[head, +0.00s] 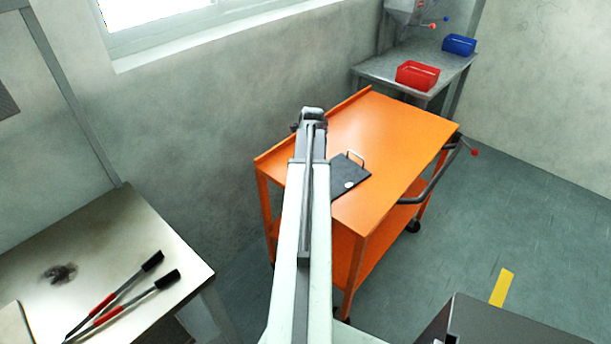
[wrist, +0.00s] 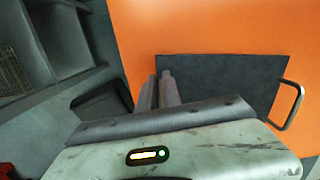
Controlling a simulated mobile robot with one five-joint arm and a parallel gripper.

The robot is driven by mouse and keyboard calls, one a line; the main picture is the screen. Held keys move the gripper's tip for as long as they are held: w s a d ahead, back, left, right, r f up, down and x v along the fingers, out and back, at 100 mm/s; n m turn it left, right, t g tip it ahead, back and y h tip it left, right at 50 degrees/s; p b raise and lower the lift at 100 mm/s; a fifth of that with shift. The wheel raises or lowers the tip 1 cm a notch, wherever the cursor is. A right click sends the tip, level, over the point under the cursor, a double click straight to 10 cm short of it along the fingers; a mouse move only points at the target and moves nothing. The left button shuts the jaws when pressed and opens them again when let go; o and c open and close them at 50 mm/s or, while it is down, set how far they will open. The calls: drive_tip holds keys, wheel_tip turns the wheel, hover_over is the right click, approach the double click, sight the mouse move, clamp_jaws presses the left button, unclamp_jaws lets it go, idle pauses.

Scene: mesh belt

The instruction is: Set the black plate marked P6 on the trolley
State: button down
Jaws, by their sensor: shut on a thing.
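The black plate (head: 348,178) is over the top of the orange trolley (head: 395,130), at its near end. It has a metal loop handle and a round white mark too small to read. My arm hides its left part in the head view. In the wrist view the plate (wrist: 235,80) lies flat against the orange top (wrist: 215,25), its handle at the right. My gripper (wrist: 159,80) is shut on the plate's left edge. I cannot tell whether the plate touches the trolley top or is slightly above it. The fingertips are hidden in the head view.
The trolley top beyond the plate is clear. A grey bench (head: 385,72) with a red bin (head: 417,76) and a blue bin (head: 459,45) stands behind. A metal table (head: 120,235) with red-and-black handled tools (head: 110,295) is at the left. A wall runs along the trolley's left.

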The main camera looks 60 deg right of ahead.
drive_tip(key=shift+s+a+f, duration=0.1)
drive_tip(key=shift+a+f, duration=0.05)
drive_tip(key=shift+f, duration=0.2)
drive_tip(key=c, duration=1.5)
unclamp_jaws()
drive_tip(key=shift+o, duration=0.2)
drive_tip(key=r+p, duration=0.8)
drive_tip(key=shift+s+r, duration=0.1)
drive_tip(key=shift+s, duration=0.3)
